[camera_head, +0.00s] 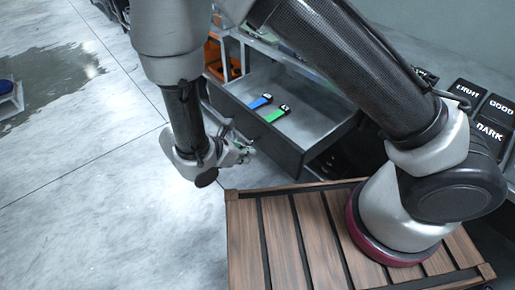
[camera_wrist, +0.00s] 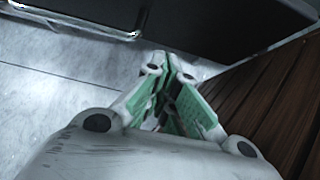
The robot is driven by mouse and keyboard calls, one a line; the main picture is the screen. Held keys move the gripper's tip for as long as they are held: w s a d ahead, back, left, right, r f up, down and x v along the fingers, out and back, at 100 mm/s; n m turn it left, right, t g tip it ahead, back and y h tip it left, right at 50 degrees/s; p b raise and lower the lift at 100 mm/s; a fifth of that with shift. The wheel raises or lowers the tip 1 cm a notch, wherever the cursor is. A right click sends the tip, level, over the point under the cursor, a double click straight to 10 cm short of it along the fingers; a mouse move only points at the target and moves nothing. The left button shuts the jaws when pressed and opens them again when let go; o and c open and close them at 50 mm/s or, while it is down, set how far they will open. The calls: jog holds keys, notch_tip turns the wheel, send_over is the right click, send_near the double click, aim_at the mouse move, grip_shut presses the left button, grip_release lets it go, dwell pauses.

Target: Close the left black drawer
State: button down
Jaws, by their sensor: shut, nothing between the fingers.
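The black drawer (camera_head: 262,133) is pulled open from a metal bench in the head view. A blue-ended item (camera_head: 260,102) and a green-ended item (camera_head: 277,114) lie inside it. My gripper (camera_head: 246,148) is in front of the drawer's front panel, near its left half; whether it touches the panel is hard to tell there. In the wrist view my gripper (camera_wrist: 172,62) has its green-padded fingers together and empty.
A wooden slatted platform (camera_head: 283,225) is below and right of the drawer. Orange bins (camera_head: 213,60) stand behind it at left. Black labelled boxes (camera_head: 490,125) are at the right. The concrete floor at left (camera_head: 80,190) is clear, with a dark wet patch (camera_head: 45,75).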

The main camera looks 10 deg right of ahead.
jog(key=shift+w+d+f, duration=0.2)
jog(key=shift+w+d, duration=0.5)
jog(key=shift+d, duration=0.35)
jog(key=shift+w+d+f, duration=0.2)
jog(key=shift+w+d, duration=0.5)
jog(key=shift+d, duration=0.3)
